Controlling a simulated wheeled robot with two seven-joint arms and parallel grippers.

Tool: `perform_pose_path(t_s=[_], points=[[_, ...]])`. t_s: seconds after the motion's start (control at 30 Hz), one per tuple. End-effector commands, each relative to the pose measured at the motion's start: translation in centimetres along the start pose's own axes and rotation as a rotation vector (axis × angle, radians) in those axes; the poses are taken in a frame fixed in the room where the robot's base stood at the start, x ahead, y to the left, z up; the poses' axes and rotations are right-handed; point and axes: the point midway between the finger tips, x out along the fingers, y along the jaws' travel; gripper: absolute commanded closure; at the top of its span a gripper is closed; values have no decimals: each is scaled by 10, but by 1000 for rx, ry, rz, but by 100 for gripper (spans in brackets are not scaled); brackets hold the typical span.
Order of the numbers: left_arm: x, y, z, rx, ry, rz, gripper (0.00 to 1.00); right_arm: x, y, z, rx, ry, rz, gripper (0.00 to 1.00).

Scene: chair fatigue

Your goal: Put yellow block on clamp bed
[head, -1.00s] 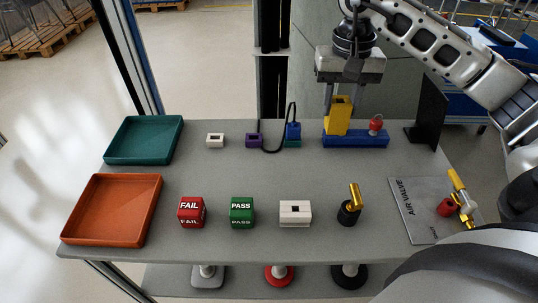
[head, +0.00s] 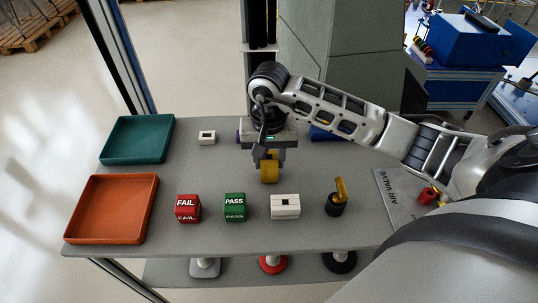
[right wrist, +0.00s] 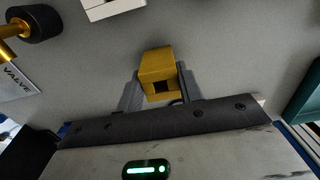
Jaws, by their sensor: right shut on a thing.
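My right gripper (head: 268,160) is shut on the yellow block (head: 269,172) and holds it over the middle of the table, behind the white block. In the right wrist view the yellow block (right wrist: 157,68) sits between the two fingers (right wrist: 157,90), with a dark square opening in its face. The blue clamp bed (head: 322,133) is mostly hidden behind my right arm; only a blue part shows. My left gripper is not in view.
The grey table (head: 160,220) holds a teal tray (head: 137,160), an orange tray (head: 98,236), a FAIL cube (head: 187,208), a PASS cube (head: 235,207), a white block (head: 285,212), a black-and-gold part (head: 337,204) and an air valve plate (head: 392,190).

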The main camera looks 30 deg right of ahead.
Motion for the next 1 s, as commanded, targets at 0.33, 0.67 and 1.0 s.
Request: perform_pose_path(t_s=[0.33,0.67,1.0], points=[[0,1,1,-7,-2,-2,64,6,0,-1,-2,4,-3,100],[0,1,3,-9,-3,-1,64,8,0,0,-2,1,-2,42],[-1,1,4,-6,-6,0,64,-10,0,-2,-2,7,-4,42]])
